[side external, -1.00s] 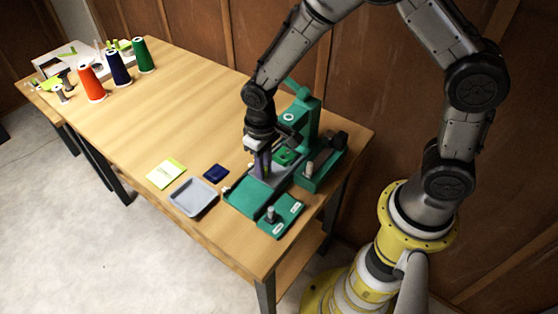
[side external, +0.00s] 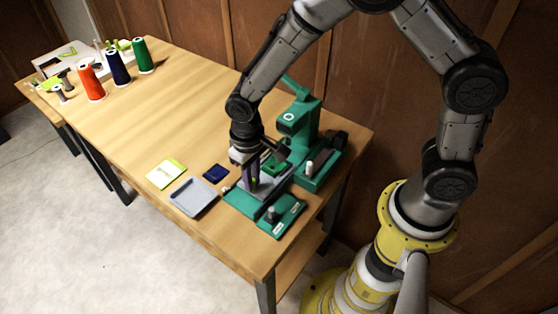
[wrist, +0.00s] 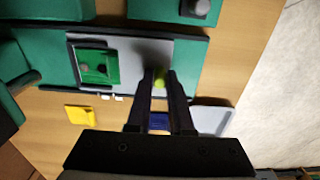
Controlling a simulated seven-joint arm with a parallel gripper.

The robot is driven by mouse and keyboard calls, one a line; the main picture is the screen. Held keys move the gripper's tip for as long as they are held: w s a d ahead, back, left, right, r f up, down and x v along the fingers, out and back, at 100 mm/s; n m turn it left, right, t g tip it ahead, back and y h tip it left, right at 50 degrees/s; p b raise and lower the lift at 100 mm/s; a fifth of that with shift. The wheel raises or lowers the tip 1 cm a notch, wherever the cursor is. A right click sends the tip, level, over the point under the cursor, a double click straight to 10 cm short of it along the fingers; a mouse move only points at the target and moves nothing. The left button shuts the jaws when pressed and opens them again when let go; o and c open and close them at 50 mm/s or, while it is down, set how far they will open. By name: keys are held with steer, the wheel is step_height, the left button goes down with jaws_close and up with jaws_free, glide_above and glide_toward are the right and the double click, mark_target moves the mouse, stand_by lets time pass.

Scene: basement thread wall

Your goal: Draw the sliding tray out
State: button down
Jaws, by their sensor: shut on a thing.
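The sliding tray is a grey plate (side external: 274,182) on the green machine's flat bed, partly drawn out from under the head. It also shows in the wrist view (wrist: 135,50), carrying a green block (wrist: 97,67) in a dark frame. My gripper (side external: 254,184) points down at the tray's outer end. In the wrist view my two fingers (wrist: 160,76) close around a small yellow-green knob (wrist: 160,82) at that end. The fingers hide most of the knob.
The green machine (side external: 300,118) stands behind the tray. A green block with a post (side external: 282,216) lies beside the bed. A grey dish (side external: 193,196), a dark blue pad (side external: 215,172) and a yellow-green card (side external: 166,174) lie left of it. Thread cones (side external: 91,84) stand far left.

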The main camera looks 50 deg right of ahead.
steer(key=shift+a, duration=3)
steer(key=c, duration=0.8)
jaws_free()
step_height(320, 180, up, 6)
steer(key=shift+r, duration=2.05)
